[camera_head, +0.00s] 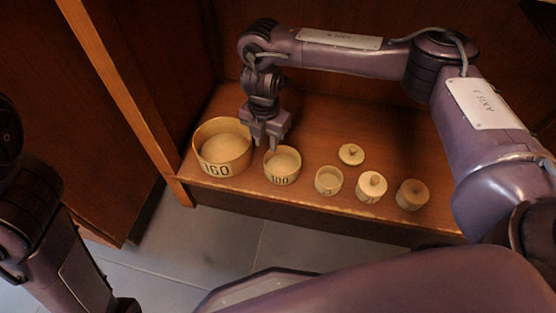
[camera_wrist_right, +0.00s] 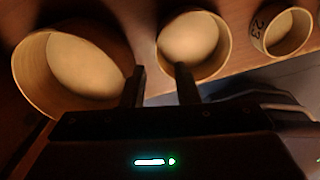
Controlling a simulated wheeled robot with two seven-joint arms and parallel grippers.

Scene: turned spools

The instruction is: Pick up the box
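Several round, pale wooden boxes stand in a row on a wooden shelf (camera_head: 305,120). The largest box (camera_head: 208,168), marked 160, is open at the left. To its right stands an open box marked 100 (camera_head: 282,179). My right gripper (camera_head: 264,147) points down, open, with its fingertips over the rim area between these two boxes. In the right wrist view the largest box (camera_wrist_right: 32,75) is left of the fingers, and the 100 box (camera_wrist_right: 195,45) is behind the right finger. I cannot tell whether a finger touches it. Nothing shows between the fingers. My left gripper is out of view.
A smaller open box (camera_head: 328,181) stands right of the 100 box; it also shows in the right wrist view (camera_wrist_right: 280,32). Two lidded boxes (camera_head: 371,187) (camera_head: 412,194) stand farther right. A wooden post (camera_head: 125,95) rises at the left.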

